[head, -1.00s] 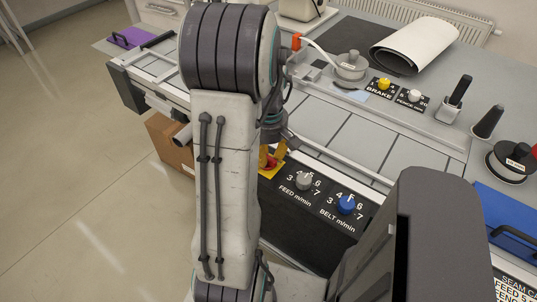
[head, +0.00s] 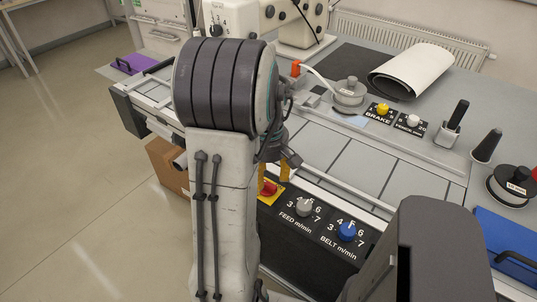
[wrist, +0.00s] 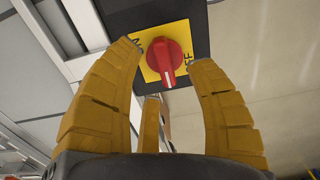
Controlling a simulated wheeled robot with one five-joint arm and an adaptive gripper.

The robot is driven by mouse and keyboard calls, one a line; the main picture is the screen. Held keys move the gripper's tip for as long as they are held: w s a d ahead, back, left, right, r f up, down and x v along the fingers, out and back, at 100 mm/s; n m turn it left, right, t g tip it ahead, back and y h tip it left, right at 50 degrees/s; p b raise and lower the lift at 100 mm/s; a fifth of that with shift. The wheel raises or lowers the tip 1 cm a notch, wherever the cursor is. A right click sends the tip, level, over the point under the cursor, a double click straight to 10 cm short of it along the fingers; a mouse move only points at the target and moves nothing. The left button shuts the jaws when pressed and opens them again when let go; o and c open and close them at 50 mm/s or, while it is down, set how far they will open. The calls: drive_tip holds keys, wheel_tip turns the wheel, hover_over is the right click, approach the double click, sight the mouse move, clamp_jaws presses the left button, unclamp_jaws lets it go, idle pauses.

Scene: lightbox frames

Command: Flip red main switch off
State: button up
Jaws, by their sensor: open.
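The red main switch (wrist: 164,58) is a rotary knob on a yellow plate (wrist: 150,74), near the top centre of the wrist view. Its handle points down in that picture. "ON" is printed to its left and "OFF" to its right. My gripper (wrist: 164,55) is open, with one yellow finger on each side of the knob; I cannot tell whether either touches it. In the head view, the red switch (head: 268,188) shows at the bench's front panel, left of the dials. My gripper there is mostly hidden behind my arm, with yellow fingers (head: 284,172) just showing above the plate.
Right of the switch are a grey feed dial (head: 305,207) and a blue belt dial (head: 347,231). Brake (head: 383,109) and fence (head: 413,120) knobs sit on the bench top. A cardboard box (head: 168,165) stands below the left end. Open floor lies at left.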

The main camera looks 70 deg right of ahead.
sight(268, 185)
wheel_tip(268, 185, up, 9)
drive_tip(key=shift+r, duration=0.2)
idle(0.3)
idle(0.8)
drive_tip(key=f+m, duration=0.1)
drive_tip(key=m, duration=0.2)
drive_tip(key=a+f+m, duration=0.1)
drive_tip(key=m, duration=0.2)
drive_tip(key=f+m, duration=0.2)
drive_tip(key=m, duration=0.1)
drive_tip(key=shift+s+a+m, duration=0.1)
drive_tip(key=shift+a+m, duration=0.1)
drive_tip(key=shift+m, duration=0.2)
drive_tip(key=w+a+r+n+t, duration=0.1)
drive_tip(key=w+a+n, duration=0.3)
drive_tip(key=a, duration=0.6)
drive_tip(key=w+a+n+t, duration=0.1)
drive_tip(key=w+a+n, duration=0.3)
drive_tip(key=a, duration=0.7)
drive_tip(key=w+a+r+n+t, duration=0.1)
drive_tip(key=w+a+n, duration=0.4)
drive_tip(key=a, duration=0.5)
drive_tip(key=shift+a+r+t, duration=0.25)
drive_tip(key=shift+r+t, duration=0.05)
drive_tip(key=shift+t, duration=0.1)
